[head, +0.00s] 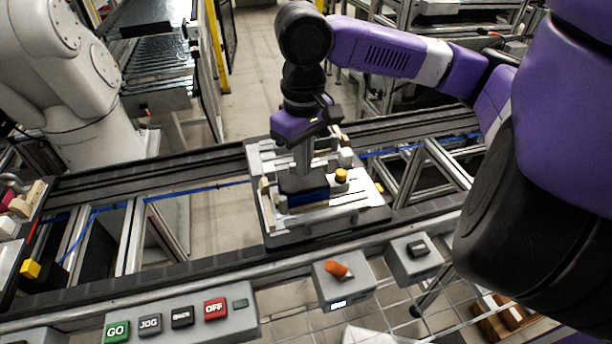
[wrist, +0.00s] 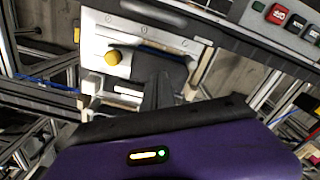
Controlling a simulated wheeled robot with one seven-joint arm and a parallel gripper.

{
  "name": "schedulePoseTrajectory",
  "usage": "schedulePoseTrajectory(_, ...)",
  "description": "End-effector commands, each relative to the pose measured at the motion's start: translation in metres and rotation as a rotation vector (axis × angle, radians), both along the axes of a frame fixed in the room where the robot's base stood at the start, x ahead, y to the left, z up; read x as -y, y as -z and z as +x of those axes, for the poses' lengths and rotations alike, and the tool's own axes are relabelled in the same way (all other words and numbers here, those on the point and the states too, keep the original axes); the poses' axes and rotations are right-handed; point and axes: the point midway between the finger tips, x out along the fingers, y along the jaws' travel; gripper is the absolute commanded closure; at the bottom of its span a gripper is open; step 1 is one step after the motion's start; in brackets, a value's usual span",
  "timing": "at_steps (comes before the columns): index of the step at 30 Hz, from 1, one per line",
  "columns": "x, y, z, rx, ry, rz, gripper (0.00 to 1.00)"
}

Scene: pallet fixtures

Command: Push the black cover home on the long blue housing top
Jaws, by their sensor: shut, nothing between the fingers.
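The long blue housing (head: 308,199) lies in the fixture on the pallet (head: 277,238), with only its near side showing. The black cover (head: 296,184) lies on top of it; I cannot tell whether it is fully seated. My gripper (head: 301,172) points down with shut, empty fingers at the cover, touching it or just above it. In the wrist view the shut fingers (wrist: 158,92) are in front of the dark cover (wrist: 172,68) and hide part of it.
A yellow knob (head: 341,175) stands on the fixture right beside the housing; it also shows in the wrist view (wrist: 113,57). The pallet rests on conveyor rails (head: 150,273). A button panel (head: 180,318) and an orange switch (head: 337,268) line the near side.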

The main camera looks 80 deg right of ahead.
Motion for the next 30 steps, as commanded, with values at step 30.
schedulePoseTrajectory(30,0.000,-0.053,0.000,0.000,0.000,0.000,1.00)
